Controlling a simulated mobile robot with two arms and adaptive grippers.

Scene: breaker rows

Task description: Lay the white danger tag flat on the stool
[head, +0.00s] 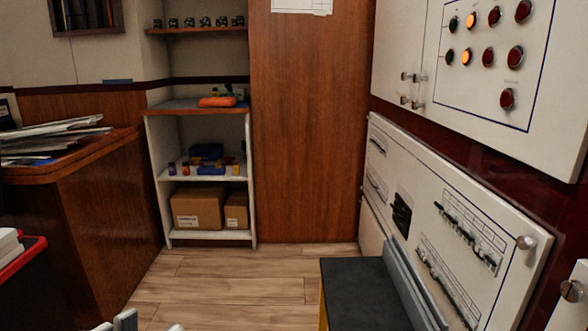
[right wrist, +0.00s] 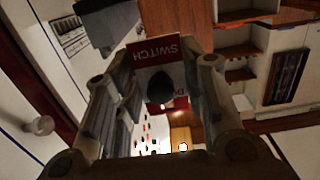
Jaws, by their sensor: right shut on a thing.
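The stool (head: 365,290) stands at the bottom centre-right of the head view, with a flat dark top and a yellow edge below. Its top looks bare where I see it. A dark round spot or piece shows at the tag's middle. The right gripper is outside the head view. Pale tips of my left gripper (head: 148,325) show at the bottom left edge, mostly cut off.
The white breaker panel (head: 450,225) and a grey ledge (head: 410,285) stand close along the stool's right side. A knob (head: 526,242) sticks out of the panel. A wooden desk (head: 95,210) with papers is at left, a shelf (head: 208,235) behind. Floor (head: 240,290) between is clear.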

